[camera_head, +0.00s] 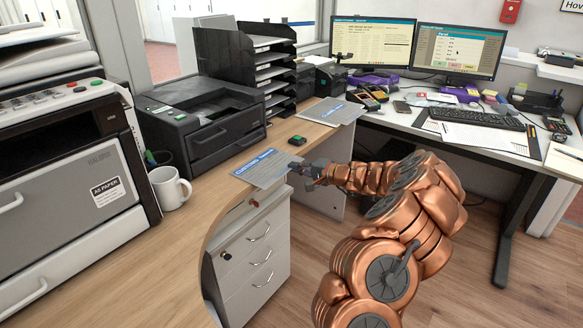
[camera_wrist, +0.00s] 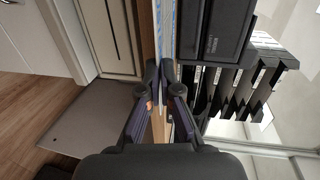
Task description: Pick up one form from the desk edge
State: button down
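A sheet form with a blue header strip (camera_head: 262,170) lies at the front edge of the wooden desk, its near right corner reaching the edge above the drawers. My gripper (camera_head: 294,168) is at that right corner. In the wrist view the form shows nearly edge-on as a thin blue and white strip (camera_wrist: 165,30). The tips of my gripper (camera_wrist: 160,73) are close together there, one on each side of the sheet, and look shut on its edge. The exact contact is partly hidden by the fingers.
A second form (camera_head: 331,111) lies farther back on the desk. A green-topped stamp (camera_head: 297,141) sits between them. A drawer unit (camera_head: 254,262) is below the edge.

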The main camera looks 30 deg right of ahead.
jog(key=shift+v, duration=0.95)
jog(key=shift+f, duration=0.1)
jog(key=shift+s+d+r+p, duration=0.2)
jog(key=shift+s+d+r, duration=0.05)
jog(key=shift+s+r, duration=0.3)
jog(key=shift+s+d+r+p, duration=0.25)
jog(key=shift+s+r, duration=0.2)
jog(key=shift+s, duration=0.2)
jog(key=shift+s+d+r+p, duration=0.15)
jog(key=shift+s+d+r, duration=0.1)
jog(key=shift+s+r, duration=0.35)
